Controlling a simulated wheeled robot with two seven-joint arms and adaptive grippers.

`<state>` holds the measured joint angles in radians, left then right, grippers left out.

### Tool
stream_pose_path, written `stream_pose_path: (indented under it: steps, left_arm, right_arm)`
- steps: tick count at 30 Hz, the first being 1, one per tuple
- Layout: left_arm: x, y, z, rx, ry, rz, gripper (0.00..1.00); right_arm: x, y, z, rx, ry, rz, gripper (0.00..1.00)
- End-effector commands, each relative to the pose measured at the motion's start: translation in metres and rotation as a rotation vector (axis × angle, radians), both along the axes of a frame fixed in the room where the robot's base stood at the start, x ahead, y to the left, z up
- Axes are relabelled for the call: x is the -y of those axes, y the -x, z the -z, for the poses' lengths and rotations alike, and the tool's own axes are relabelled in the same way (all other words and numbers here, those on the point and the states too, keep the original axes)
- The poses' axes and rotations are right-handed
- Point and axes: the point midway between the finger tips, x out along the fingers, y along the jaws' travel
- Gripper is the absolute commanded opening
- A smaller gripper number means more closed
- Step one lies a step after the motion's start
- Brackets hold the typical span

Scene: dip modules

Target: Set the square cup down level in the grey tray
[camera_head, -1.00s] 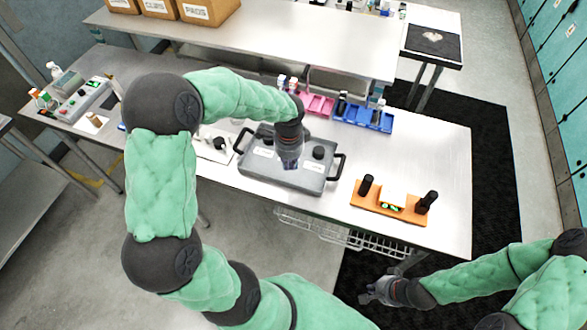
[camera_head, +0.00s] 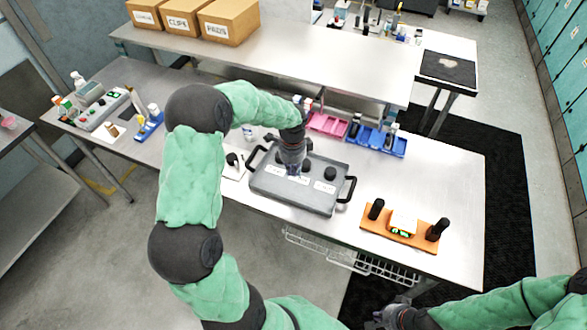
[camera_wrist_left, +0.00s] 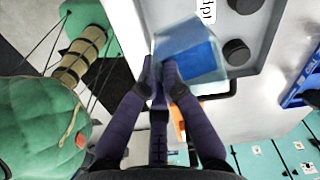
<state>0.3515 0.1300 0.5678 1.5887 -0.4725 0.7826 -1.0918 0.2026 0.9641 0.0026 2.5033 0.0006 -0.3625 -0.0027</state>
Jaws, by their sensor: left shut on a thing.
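The clear square cup (camera_wrist_left: 178,42) with blue contents (camera_wrist_left: 196,61) is between the fingers of my left gripper (camera_wrist_left: 160,75) in the left wrist view. That gripper is shut on the cup's near side. In the head view, my left gripper (camera_head: 292,170) points down over the left middle part of the grey tray (camera_head: 296,203), and the cup is barely distinguishable there. The tray also shows in the left wrist view (camera_wrist_left: 262,62). I cannot tell whether the cup touches the tray floor. My right gripper (camera_head: 385,318) is low at the bottom edge, its fingers unclear.
The tray has black handles, white labels and black round pieces (camera_head: 330,173) in it. An orange stand (camera_head: 405,232) with black posts is to its right. Blue bins (camera_head: 378,140) and pink bins (camera_head: 328,124) stand behind. The table's right end (camera_head: 455,190) is clear.

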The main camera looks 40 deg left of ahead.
Motion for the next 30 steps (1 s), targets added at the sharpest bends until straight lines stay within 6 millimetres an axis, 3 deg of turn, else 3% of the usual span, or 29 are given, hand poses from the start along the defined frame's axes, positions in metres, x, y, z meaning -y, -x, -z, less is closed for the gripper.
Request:
stream_pose_path:
  steps: [30]
  left_arm:
    - [0.000,0.000,0.103,0.000,0.000,-0.001,0.00]
  right_arm:
    - [0.000,0.000,0.068,0.001,0.000,0.000,0.00]
